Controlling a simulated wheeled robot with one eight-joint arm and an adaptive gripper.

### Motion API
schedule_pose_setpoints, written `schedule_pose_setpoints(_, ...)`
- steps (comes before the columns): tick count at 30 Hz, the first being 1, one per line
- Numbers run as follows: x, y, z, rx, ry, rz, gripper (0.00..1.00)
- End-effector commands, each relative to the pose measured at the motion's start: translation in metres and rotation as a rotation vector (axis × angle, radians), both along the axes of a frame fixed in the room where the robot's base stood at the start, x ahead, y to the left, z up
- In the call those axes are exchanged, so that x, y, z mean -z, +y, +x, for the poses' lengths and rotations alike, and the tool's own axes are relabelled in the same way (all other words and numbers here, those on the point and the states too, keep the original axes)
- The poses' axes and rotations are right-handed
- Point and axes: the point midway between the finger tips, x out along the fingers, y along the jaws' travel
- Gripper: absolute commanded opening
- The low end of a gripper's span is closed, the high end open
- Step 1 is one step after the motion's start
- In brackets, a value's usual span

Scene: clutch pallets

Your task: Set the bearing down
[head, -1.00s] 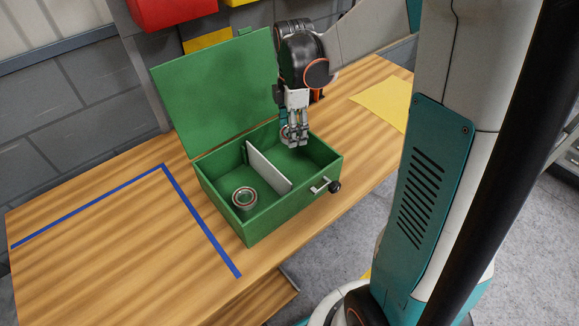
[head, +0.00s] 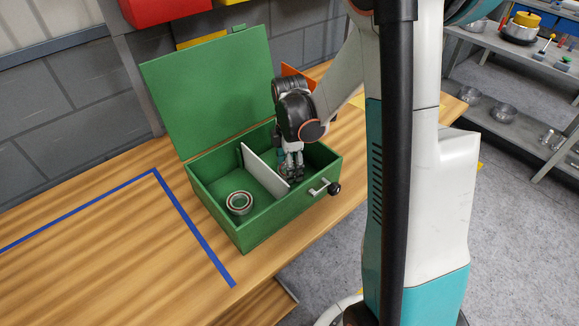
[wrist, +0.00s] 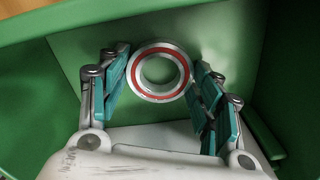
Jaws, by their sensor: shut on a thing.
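My gripper (head: 293,174) is down inside the right compartment of the open green box (head: 275,222). In the wrist view my gripper (wrist: 160,88) is shut on a bearing (wrist: 159,94), a silver ring with a red band, held between the teal finger pads. Green box surface shows around and through the ring; whether the bearing touches the floor I cannot tell. In the head view the fingers largely hide it. A second bearing (head: 239,211) lies in the left compartment, beyond the pale divider (head: 262,168).
The raised green lid (head: 210,95) stands behind the box. Blue tape (head: 190,217) marks the wooden table to the left, which is clear. Shelves with bowls (head: 503,112) stand at the far right.

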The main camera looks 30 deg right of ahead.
Motion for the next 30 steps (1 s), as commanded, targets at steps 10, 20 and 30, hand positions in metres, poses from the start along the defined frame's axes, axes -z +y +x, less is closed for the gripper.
schedule_pose_setpoints(10,0.002,0.000,0.000,0.000,0.000,0.000,0.66)
schedule_pose_setpoints(20,0.001,0.000,0.000,0.000,0.000,0.000,0.79)
schedule_pose_setpoints(30,-0.025,0.000,0.000,0.000,0.000,0.000,0.79)
